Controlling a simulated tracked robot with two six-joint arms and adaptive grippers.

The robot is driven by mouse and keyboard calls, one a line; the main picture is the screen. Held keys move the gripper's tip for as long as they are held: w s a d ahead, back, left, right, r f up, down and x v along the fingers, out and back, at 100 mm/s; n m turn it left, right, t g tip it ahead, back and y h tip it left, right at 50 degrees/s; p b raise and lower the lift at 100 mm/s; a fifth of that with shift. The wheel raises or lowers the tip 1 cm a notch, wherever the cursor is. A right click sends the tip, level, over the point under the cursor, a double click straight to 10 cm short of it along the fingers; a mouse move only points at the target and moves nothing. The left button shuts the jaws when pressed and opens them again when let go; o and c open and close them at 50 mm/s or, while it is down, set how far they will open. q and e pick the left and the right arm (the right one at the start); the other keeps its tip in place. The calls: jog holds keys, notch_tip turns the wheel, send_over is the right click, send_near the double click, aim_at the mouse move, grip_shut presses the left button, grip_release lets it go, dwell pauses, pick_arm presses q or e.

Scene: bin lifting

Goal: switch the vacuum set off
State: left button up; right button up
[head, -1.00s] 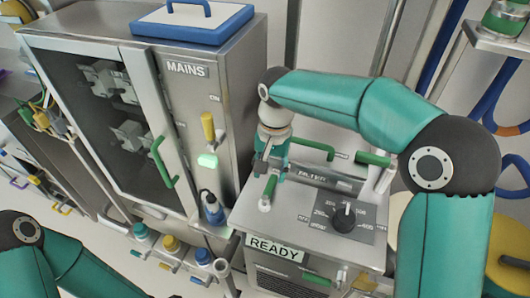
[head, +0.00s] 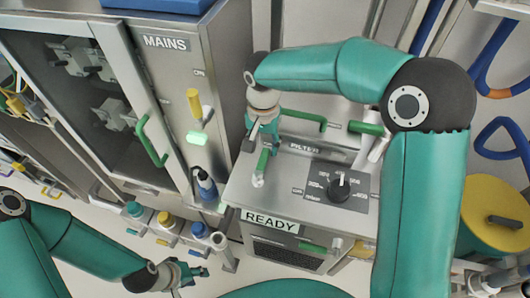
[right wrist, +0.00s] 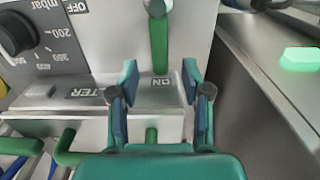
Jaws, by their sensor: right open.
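The vacuum set is a grey metal unit (head: 240,190) with a READY sign, a black dial (head: 340,187) and a green-handled lever (head: 262,160). In the right wrist view the green lever (right wrist: 159,45) points toward the ON label (right wrist: 160,82), away from the OFF label (right wrist: 77,6). My right gripper (head: 264,130) is at the lever's end of the set. In the right wrist view its fingers (right wrist: 160,85) are open and apart, either side of the ON label, with the lever tip just beyond them. My left gripper (head: 193,272) is low in the head view; its jaw opening is unclear.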

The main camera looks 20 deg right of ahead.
aim_at(263, 157)
jog(key=shift+f, duration=2.4)
grip_shut()
jog(key=shift+d, duration=0.25)
jog(key=shift+a, duration=0.3)
